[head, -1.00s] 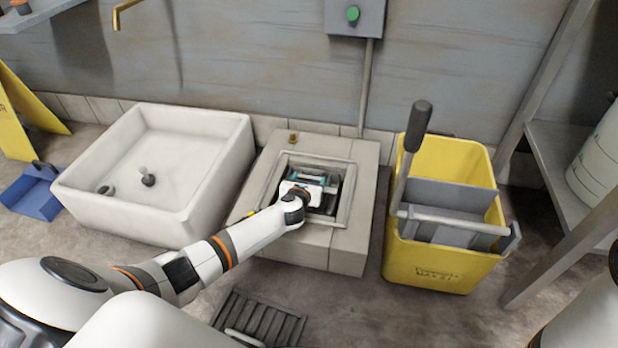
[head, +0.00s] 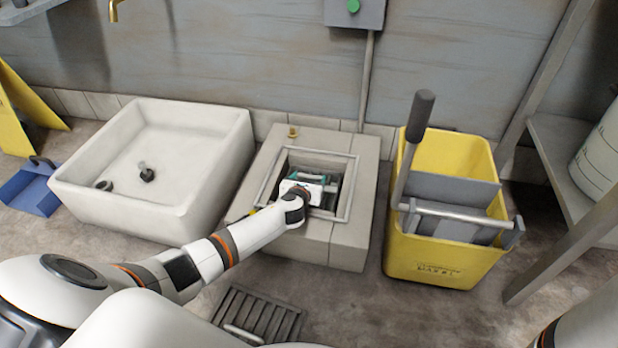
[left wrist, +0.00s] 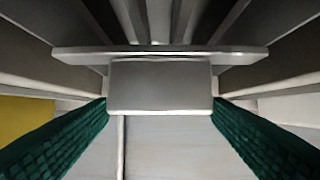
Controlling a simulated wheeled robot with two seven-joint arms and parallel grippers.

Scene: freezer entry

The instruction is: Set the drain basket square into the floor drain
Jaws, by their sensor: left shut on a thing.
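The floor drain (head: 352,187) is a square metal-rimmed opening in a raised pale block. The drain basket (head: 347,189) shows only as dark grey metal inside the opening, mostly hidden by my left gripper. My left gripper (head: 318,186) reaches over the near left rim into the opening. In the left wrist view its green pads (left wrist: 160,125) are shut on the basket's grey grip block (left wrist: 160,86), below a flat bar and slats. I cannot tell whether the basket is square or fully seated. My right gripper is out of view.
A white basin (head: 160,165) stands left of the drain, and a yellow mop bucket (head: 430,262) with an upright handle stands right. A slotted grate (head: 270,318) lies on the floor in front. A brass-coloured knob (head: 293,131) sits on the block's back edge.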

